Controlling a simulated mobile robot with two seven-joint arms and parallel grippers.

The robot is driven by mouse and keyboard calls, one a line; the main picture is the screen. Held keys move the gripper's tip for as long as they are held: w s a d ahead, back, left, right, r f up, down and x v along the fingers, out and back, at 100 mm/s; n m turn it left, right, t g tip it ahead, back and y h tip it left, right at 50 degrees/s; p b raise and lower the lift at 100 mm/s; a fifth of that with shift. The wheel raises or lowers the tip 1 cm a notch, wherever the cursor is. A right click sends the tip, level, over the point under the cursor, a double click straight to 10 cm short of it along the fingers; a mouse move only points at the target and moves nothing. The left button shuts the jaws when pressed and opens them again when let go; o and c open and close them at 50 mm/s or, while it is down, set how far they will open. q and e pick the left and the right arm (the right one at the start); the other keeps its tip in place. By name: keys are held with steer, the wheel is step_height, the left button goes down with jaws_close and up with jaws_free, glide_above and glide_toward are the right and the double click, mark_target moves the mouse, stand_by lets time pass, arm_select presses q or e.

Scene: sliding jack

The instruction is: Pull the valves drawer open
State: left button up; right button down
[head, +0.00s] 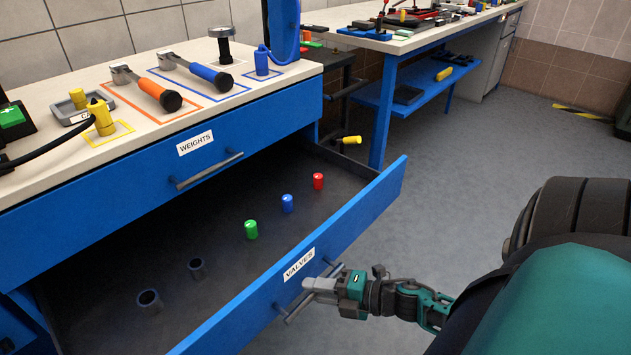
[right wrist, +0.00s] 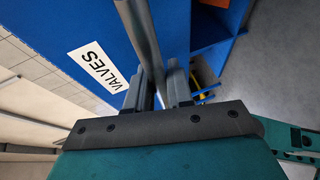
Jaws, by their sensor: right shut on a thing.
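The valves drawer (head: 375,205) is blue with a white VALVES label and stands pulled well out from the bench. My right gripper (head: 312,287) is shut on the drawer's bar handle (head: 297,308). In the right wrist view the handle (right wrist: 142,35) runs between the fingers, close to the label (right wrist: 97,66). My left gripper is not in view.
The weights drawer (head: 105,205) above is shut. Its benchtop holds two hammers, a yellow valve piece and other tools. A yellow-handled item (head: 347,140) shows by the drawer's far back corner. A second bench (head: 388,45) stands behind. The grey floor right of the drawer is clear.

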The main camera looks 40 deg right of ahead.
steer(key=shift+d, duration=0.1)
steer(key=c, duration=1.1)
jaws_free()
steer(key=p+v, duration=0.2)
steer(key=v, duration=1.1)
